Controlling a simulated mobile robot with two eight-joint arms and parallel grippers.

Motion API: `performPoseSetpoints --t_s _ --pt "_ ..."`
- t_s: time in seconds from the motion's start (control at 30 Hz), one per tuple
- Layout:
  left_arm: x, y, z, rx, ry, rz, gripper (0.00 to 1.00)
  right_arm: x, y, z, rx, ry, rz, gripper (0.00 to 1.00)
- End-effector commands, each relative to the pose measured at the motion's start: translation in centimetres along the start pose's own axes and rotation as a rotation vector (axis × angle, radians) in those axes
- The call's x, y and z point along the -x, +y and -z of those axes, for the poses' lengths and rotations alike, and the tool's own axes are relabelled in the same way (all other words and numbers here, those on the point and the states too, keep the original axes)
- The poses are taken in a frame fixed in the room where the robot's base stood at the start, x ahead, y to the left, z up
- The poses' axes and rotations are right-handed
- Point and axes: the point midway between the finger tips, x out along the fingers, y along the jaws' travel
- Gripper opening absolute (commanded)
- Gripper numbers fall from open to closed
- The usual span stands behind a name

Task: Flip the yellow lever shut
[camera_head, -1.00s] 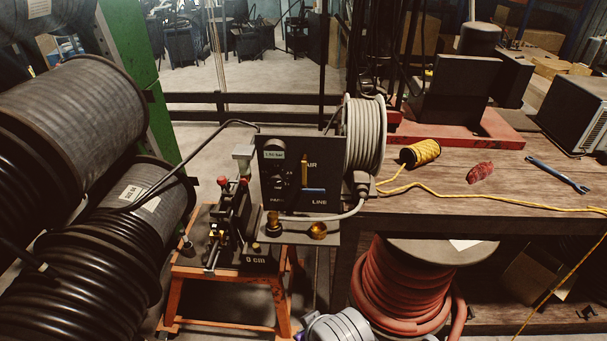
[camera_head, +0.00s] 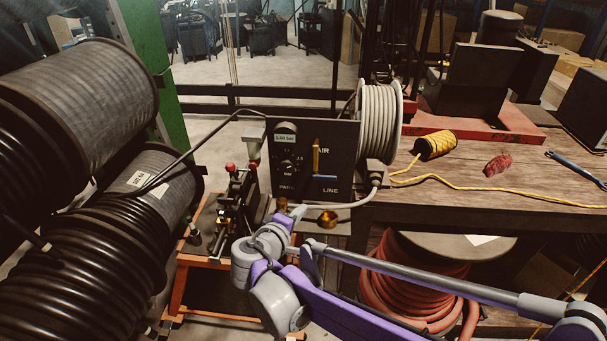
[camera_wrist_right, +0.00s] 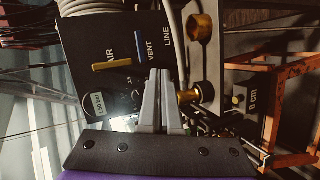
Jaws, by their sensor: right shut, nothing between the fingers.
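The yellow lever (camera_head: 316,157) stands upright on the black panel (camera_head: 345,140), beside the AIR lettering. It also shows in the wrist view (camera_wrist_right: 113,65), where the picture is turned and the lever lies sideways. A blue lever (camera_head: 322,177) lies level just below it and shows in the wrist view (camera_wrist_right: 127,42). My right gripper (camera_head: 298,211) is in front of the panel's lower edge, below the yellow lever and apart from it. In the wrist view its two grey fingers (camera_wrist_right: 159,73) are together and empty. My left gripper is not in view.
Large black hose reels (camera_head: 75,120) fill the left. A brass fitting (camera_head: 327,218) stands right of my gripper. A grey cable reel (camera_head: 380,122) stands behind the panel. The wooden bench (camera_head: 470,213) holds yellow cord (camera_head: 436,145), a red rag (camera_head: 499,164) and a blue wrench (camera_head: 575,171).

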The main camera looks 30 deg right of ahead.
Motion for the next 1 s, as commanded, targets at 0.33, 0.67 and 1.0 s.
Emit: performPoseSetpoints --t_s 0.33,0.67,1.0 --pt "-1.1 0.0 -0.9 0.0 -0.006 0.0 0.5 -0.1 2.3 7.6 0.134 0.074 -0.313 0.0" --pt "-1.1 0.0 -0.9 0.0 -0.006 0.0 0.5 0.0 2.5 8.0 0.141 0.078 -0.334 0.0" --pt "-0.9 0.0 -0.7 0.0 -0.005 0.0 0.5 -2.7 3.5 8.2 0.14 0.074 -0.334 0.0"
